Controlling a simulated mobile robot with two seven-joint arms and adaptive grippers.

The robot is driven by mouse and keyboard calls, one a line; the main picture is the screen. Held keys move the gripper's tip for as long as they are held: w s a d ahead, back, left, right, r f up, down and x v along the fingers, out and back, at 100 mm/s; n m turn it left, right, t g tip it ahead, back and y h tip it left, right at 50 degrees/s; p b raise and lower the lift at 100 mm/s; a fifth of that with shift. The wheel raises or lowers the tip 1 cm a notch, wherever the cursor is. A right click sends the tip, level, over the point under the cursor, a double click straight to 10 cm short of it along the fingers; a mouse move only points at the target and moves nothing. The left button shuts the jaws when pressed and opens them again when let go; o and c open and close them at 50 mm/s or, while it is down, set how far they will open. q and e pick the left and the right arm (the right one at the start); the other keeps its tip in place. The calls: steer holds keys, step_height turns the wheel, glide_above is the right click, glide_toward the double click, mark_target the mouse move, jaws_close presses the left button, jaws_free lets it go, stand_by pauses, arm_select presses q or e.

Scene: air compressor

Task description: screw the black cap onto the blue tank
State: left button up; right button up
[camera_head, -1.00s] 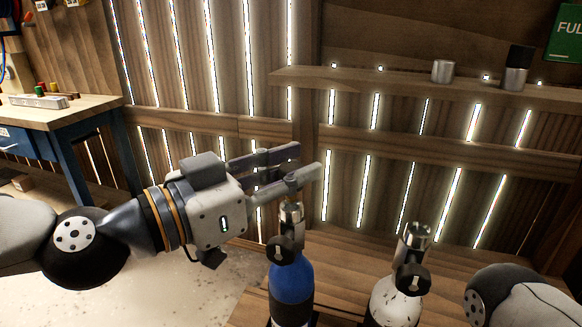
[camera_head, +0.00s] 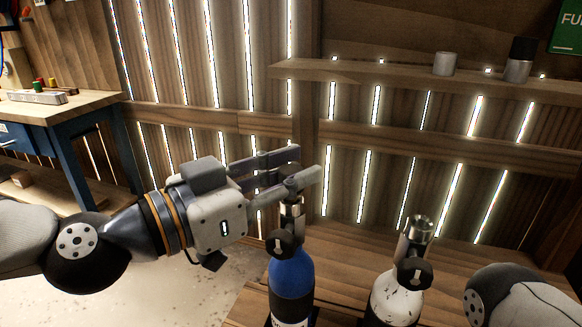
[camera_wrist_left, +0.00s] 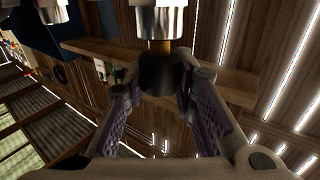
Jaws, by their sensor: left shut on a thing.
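The blue tank (camera_head: 291,280) stands upright on the wooden bench, with a black knob and a metal valve (camera_head: 291,213) on top. My left gripper (camera_head: 305,166) reaches in from the left with its fingers over the valve. In the left wrist view, its fingers are shut on the black cap (camera_wrist_left: 160,75). The cap lines up with the metal valve (camera_wrist_left: 158,20), and a brass-coloured section (camera_wrist_left: 160,46) shows between them. I cannot tell how far the cap is threaded. In the head view the fingers partly hide the cap. My right gripper is out of view.
A white tank (camera_head: 394,298) with a metal valve stands right of the blue tank. My right arm is at the lower right. A wall shelf (camera_head: 420,78) holds a grey cup (camera_head: 445,63) and a black-topped canister (camera_head: 519,60). A blue-legged workbench (camera_head: 70,112) stands at the left.

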mark_target(291, 169)
arm_select(q)
steer(key=shift+f, duration=0.4)
steer(key=o, duration=1.1)
steer(key=shift+o, duration=0.2)
step_height(291, 169, up, 10)
steer(key=shift+r, duration=0.1)
